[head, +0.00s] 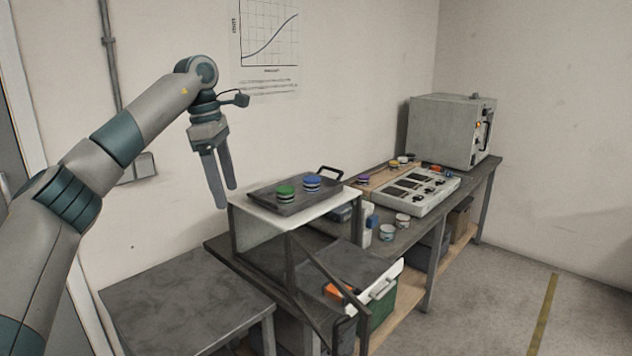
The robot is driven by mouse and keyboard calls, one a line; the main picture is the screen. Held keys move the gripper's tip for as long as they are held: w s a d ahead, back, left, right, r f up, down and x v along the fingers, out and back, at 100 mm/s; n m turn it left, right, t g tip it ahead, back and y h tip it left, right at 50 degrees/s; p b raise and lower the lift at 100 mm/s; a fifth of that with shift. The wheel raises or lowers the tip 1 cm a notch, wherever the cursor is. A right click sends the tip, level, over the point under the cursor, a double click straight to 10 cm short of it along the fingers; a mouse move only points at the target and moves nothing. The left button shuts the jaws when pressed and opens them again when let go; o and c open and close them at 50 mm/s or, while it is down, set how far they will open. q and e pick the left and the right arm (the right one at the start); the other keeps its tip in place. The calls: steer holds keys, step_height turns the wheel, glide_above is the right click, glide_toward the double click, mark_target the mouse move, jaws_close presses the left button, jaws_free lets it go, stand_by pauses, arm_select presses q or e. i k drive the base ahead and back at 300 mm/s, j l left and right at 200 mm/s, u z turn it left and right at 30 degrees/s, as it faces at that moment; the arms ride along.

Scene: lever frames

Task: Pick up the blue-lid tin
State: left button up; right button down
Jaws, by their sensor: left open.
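The blue-lid tin (312,183) stands upright on a dark tray (297,204), near its middle right. A green-lid tin (285,194) stands on the same tray to its left and a little nearer. The tray has a black handle at its far right and rests on a raised white-topped stand (257,221). My left gripper (225,197) hangs with its fingers pointing down, to the left of the tray and apart from both tins. Its fingers are spread and nothing is between them. My right gripper is not in view.
A low dark table (180,300) at the lower left is bare. A bench behind the stand holds a control panel (410,190), several small tins and a grey box (450,130). A slanted rail and a white drawer front (380,287) are below the stand.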

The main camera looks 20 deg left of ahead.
mark_target(311, 183)
steer(key=i, duration=1.6)
